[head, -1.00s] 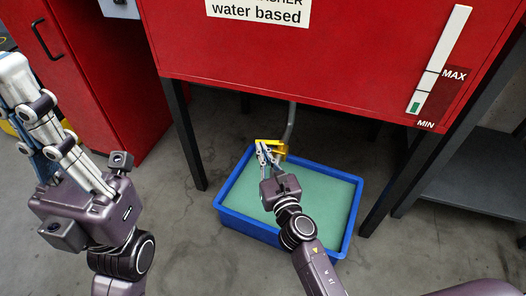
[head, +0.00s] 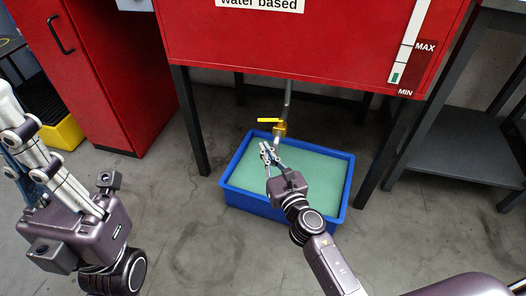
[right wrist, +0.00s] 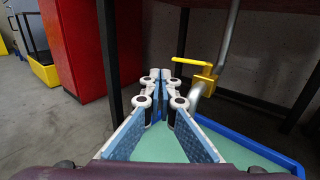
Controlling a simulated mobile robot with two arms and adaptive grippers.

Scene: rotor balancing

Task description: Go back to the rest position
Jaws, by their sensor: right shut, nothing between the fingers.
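My right gripper (head: 266,150) is in front of and below the yellow valve handle (head: 268,120), over the blue tub (head: 232,200). Its fingers are together and empty, with a gap between them and the valve. In the right wrist view the closed fingers (right wrist: 163,76) point forward, left of the yellow valve (right wrist: 200,73) on its grey pipe (right wrist: 226,40). The handle lies crosswise to the pipe in the head view.
The tub holds green liquid (head: 310,163) and stands under the red washer (head: 300,50) between black legs. The washer's gauge (head: 410,40) shows a little green near MIN. A grey shelf (head: 465,150) stands right, a red cabinet (head: 100,80) left. Floor left of the tub is clear.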

